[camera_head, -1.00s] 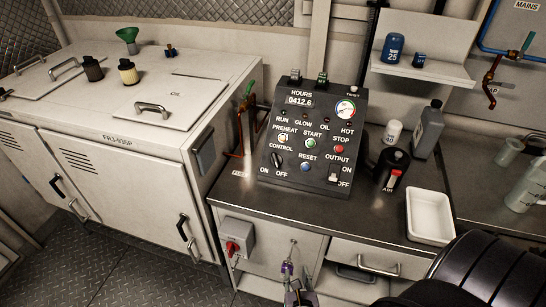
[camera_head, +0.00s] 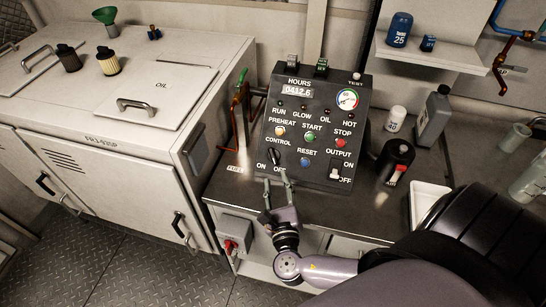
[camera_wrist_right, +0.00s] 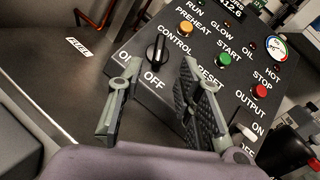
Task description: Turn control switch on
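The black control panel (camera_head: 318,125) stands on the steel counter. Its control switch (camera_head: 274,157) is a black rotary knob below the CONTROL label, with ON at its left and OFF at its right. In the right wrist view the knob (camera_wrist_right: 156,52) stands just beyond the fingertips, its pointer line tilted towards OFF. My right gripper (camera_head: 278,178) is in front of the panel's lower left, below the knob. In the wrist view the right gripper (camera_wrist_right: 160,75) has its fingers spread wide with nothing between them. My left gripper is not in view.
Preheat (camera_wrist_right: 186,28), start (camera_wrist_right: 225,60) and reset (camera_head: 303,163) buttons sit close to the knob. An output toggle (camera_head: 335,173) is at the panel's lower right. A black can (camera_head: 398,160) and white tray (camera_head: 428,203) stand right.

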